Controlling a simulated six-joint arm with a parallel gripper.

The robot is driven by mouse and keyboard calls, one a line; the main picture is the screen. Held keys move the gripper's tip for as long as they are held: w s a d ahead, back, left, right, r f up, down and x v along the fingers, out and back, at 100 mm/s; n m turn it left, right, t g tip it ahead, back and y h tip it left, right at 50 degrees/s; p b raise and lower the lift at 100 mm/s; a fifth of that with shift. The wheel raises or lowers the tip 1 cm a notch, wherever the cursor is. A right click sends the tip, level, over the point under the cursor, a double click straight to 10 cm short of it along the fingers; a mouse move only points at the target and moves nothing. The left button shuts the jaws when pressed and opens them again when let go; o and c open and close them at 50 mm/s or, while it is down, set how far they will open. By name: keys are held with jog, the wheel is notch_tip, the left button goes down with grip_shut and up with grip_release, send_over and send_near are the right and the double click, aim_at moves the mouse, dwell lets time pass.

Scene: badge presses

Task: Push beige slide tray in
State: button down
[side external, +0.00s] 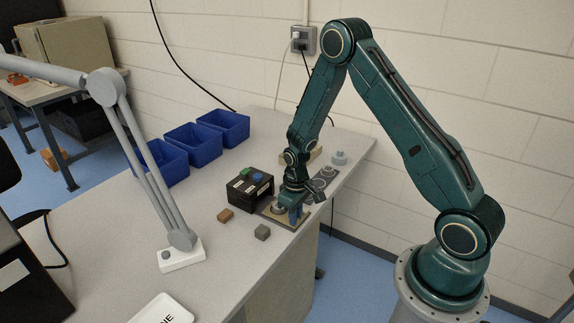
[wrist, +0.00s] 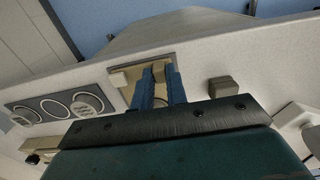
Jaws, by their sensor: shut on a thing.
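The beige slide tray (side external: 270,213) lies flat near the table's edge in the side view, partly hidden by my gripper (side external: 295,213). In the wrist view the tray (wrist: 123,78) is a beige plate with a raised edge, and a small tan block-like part (wrist: 158,70) stands up at its right end. My gripper (wrist: 160,85) has two blue fingers, which reach over the tray and are closed on this tan part. The lower part of the tray is hidden behind the fingers and the dark gripper body.
A black box with coloured buttons (side external: 250,188) stands beside the tray. A brown block (side external: 225,215) and a grey block (side external: 262,232) lie nearby. A grey panel with round parts (wrist: 57,107) is left of the tray. Blue bins (side external: 190,146) and a lamp base (side external: 181,255) stand farther left.

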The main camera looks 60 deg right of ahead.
jog(key=shift+w, duration=4.95)
jog(key=c, duration=1.6)
grip_release()
jog(key=shift+w, duration=0.1)
jog(key=shift+o, duration=1)
notch_tip(320, 180, up, 14)
notch_tip(320, 180, up, 6)
send_over(268, 211)
jog(key=shift+r, duration=0.4)
